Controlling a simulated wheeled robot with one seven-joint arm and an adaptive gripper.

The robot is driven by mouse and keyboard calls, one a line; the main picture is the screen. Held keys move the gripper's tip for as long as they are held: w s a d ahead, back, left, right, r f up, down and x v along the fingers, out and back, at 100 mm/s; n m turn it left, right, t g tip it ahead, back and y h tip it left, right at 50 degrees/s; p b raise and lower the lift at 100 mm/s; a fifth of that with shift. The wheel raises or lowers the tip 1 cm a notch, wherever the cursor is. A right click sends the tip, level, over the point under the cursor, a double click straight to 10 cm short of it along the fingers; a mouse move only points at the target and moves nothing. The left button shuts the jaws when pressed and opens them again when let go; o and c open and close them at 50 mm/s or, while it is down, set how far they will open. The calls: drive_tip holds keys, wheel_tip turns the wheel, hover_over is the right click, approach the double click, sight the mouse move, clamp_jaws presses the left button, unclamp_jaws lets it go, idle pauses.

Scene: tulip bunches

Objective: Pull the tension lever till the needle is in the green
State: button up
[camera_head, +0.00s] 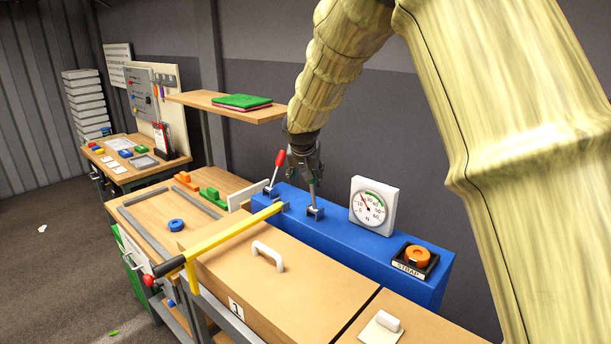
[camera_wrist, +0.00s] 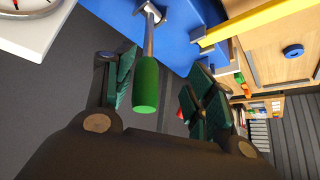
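The tension lever (camera_head: 313,195) stands on the blue housing (camera_head: 345,235). Its green handle (camera_wrist: 146,85) shows in the wrist view; in the head view my gripper hides it. My gripper (camera_head: 306,160) is at the lever's top from above. In the wrist view, the fingers (camera_wrist: 160,80) are open on either side of the handle, with a clear gap on the right. The gauge is cut off in the wrist view (camera_wrist: 30,22).
A red-handled lever (camera_head: 278,163) stands just left of the green one. A yellow bar (camera_head: 225,238) crosses the wooden box top (camera_head: 250,290). An orange strap roll (camera_head: 417,255) sits right of the gauge. A shelf (camera_head: 225,107) is behind my gripper.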

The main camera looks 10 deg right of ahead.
drive_tip(key=v, duration=1.2)
idle(0.4)
